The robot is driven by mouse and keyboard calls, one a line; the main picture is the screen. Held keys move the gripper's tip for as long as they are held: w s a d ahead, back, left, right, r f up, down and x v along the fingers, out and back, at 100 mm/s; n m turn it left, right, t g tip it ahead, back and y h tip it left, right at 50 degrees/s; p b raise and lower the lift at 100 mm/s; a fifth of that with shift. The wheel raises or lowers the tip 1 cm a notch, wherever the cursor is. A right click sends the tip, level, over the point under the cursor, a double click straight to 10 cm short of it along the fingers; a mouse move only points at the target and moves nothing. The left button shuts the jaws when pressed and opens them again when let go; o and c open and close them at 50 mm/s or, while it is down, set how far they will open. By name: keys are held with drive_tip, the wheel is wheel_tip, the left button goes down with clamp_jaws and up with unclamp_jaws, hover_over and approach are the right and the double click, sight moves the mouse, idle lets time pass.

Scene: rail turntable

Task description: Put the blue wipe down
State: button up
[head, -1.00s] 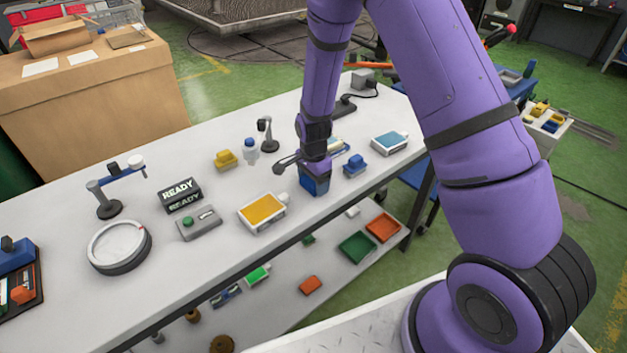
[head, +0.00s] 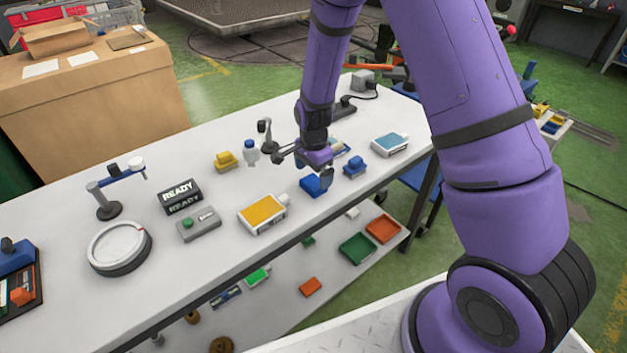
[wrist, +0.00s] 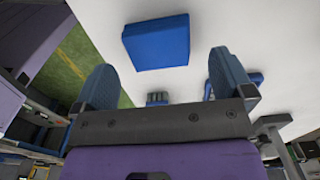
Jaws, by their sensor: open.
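The blue wipe (head: 311,187) lies on the white table near its front edge, right of the yellow-topped white box. In the wrist view the wipe (wrist: 157,42) is a flat blue square on the white surface, beyond the fingertips and apart from them. My gripper (head: 318,172) is just above the wipe and hides part of it in the head view. In the wrist view my gripper (wrist: 164,72) has its two blue-grey fingers spread wide, with nothing between them.
A yellow-topped box (head: 263,213) stands left of the wipe, and a small blue block-shaped object (head: 354,166) right of it. A blue-topped box (head: 390,145) is farther right. A bottle with a blue cap (head: 250,153) and a yellow object (head: 226,161) stand behind. Bare table (head: 200,265) lies front left.

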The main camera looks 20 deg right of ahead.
wheel_tip(320, 180, up, 8)
drive_tip(key=r, duration=0.1)
wheel_tip(320, 180, up, 11)
drive_tip(key=n+t, duration=0.1)
drive_tip(key=n, duration=0.2)
hover_over(314, 181)
drive_tip(key=s+d, duration=0.2)
drive_tip(key=s, duration=0.2)
drive_tip(key=s+d+r+n+t, duration=0.2)
drive_tip(key=s+r+n, duration=0.2)
drive_tip(key=s+r, duration=0.4)
drive_tip(key=s+d+r+n+t, duration=0.1)
drive_tip(key=s+r+n, duration=0.2)
drive_tip(key=s, duration=0.5)
drive_tip(key=s+d+r+n+t, duration=0.1)
drive_tip(key=s+r+n, duration=0.3)
drive_tip(key=s, duration=0.5)
wheel_tip(314, 181, up, 2)
drive_tip(key=shift+s+d+r, duration=0.1)
drive_tip(key=shift+s+d, duration=0.05)
drive_tip(key=shift+d, duration=0.2)
